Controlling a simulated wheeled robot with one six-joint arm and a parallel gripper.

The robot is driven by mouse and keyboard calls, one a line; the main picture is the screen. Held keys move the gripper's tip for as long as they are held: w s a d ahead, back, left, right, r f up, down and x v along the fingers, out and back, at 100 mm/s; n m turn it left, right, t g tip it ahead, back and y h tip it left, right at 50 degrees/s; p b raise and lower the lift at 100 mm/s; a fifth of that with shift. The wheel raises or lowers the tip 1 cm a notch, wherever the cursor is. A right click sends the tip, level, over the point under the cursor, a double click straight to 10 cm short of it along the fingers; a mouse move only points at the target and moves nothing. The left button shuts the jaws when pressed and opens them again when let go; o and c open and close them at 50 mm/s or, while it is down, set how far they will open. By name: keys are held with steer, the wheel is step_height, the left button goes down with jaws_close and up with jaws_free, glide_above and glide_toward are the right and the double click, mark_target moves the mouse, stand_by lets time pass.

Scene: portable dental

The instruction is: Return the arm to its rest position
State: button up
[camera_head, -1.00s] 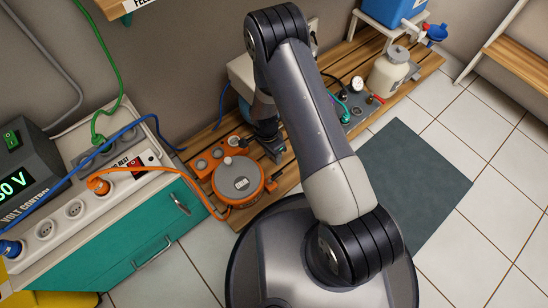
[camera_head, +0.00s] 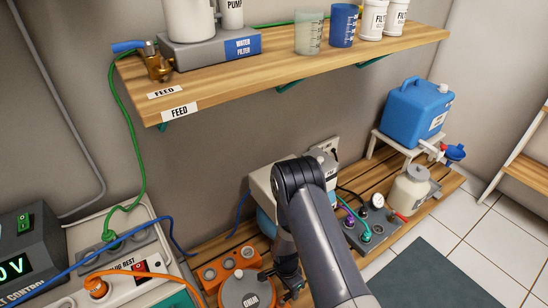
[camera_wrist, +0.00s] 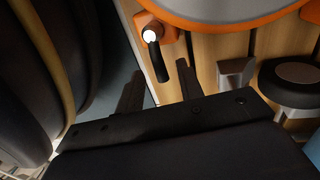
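My arm (camera_head: 318,235) reaches over the low slatted wooden bench, with its dark upper joint in front of a white machine. My gripper (camera_head: 290,291) points down beside the orange unit with a round grey lid (camera_head: 246,291); the arm partly hides it. In the wrist view my gripper (camera_wrist: 160,90) has its two dark fingers apart with nothing held between them. A black lever-like part with a white tip (camera_wrist: 151,36) shows beyond the fingers, beside the orange rim (camera_wrist: 225,22).
A wooden shelf (camera_head: 290,62) with cups and bottles hangs above. A grey gauge box (camera_head: 372,232), a cream jar (camera_head: 408,190) and a blue jug (camera_head: 415,108) stand to the right. Blue and green cables run at left. A dark mat (camera_head: 430,275) lies on the tiled floor.

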steer(key=shift+s+f, duration=0.1)
steer(key=shift+f, duration=0.45)
steer(key=shift+d, duration=0.1)
steer(key=shift+m, duration=0.3)
steer(key=shift+r, duration=0.15)
step_height(320, 180, up, 10)
steer(key=w+a+p, duration=0.1)
steer(key=w+p, duration=0.1)
steer(key=p, duration=0.2)
steer(key=f+b, duration=0.1)
steer(key=f, duration=0.2)
steer(key=s+f+b, duration=0.1)
steer(key=f+b, duration=0.1)
steer(key=f, duration=0.2)
steer(key=s+d+f+b, duration=0.1)
steer(key=f, duration=0.2)
steer(key=shift+f, duration=0.4)
steer(key=shift+s+d+r+m+p, duration=0.2)
steer(key=shift+r+m+p, duration=0.15)
steer(key=shift+p, duration=0.2)
steer(key=shift+s+f+m, duration=0.1)
steer(key=shift+s+m, duration=0.1)
steer(key=shift+m, duration=0.65)
